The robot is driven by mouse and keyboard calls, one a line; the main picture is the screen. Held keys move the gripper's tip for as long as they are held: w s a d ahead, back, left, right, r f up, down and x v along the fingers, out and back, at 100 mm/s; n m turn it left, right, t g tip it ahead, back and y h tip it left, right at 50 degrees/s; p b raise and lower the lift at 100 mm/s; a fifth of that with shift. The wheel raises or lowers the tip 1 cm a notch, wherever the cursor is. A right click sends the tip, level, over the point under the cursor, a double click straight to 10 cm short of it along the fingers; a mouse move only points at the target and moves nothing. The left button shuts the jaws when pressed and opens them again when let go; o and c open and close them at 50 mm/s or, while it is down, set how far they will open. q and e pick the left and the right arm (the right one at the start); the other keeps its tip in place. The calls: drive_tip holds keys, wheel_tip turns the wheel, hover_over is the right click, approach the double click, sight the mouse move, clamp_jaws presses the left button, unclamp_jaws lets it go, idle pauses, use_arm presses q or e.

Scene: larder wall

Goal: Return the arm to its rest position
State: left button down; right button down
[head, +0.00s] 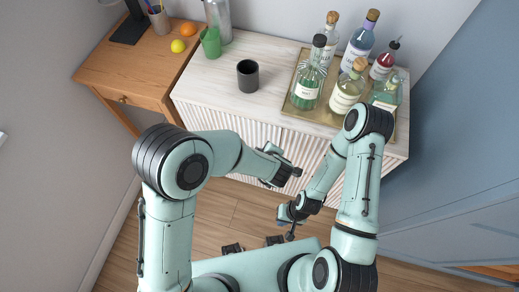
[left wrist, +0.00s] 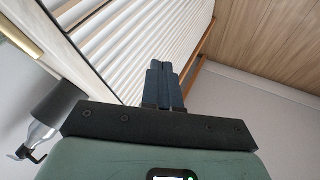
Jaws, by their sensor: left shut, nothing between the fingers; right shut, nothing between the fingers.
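My left arm comes in from the left in the head view, and its gripper (head: 296,172) hangs in front of the slatted cabinet front. In the left wrist view its two dark fingers (left wrist: 163,84) are together with nothing between them. My right arm bends down at the right, and its gripper (head: 290,234) is low over the floor, below the left one, small and partly hidden in shape. It appears shut and empty. Both grippers are apart from the things on the cabinet.
The pale cabinet (head: 215,82) bears a dark cup (head: 248,76), a green cup (head: 211,42) and a gold tray (head: 297,104) with several bottles. A wooden desk (head: 135,65) with a lemon (head: 178,46) and an orange (head: 188,29) stands at left. A blue panel (head: 460,110) stands at right.

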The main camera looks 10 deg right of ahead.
use_arm(q)
drive_tip(key=shift+s+r, duration=0.2)
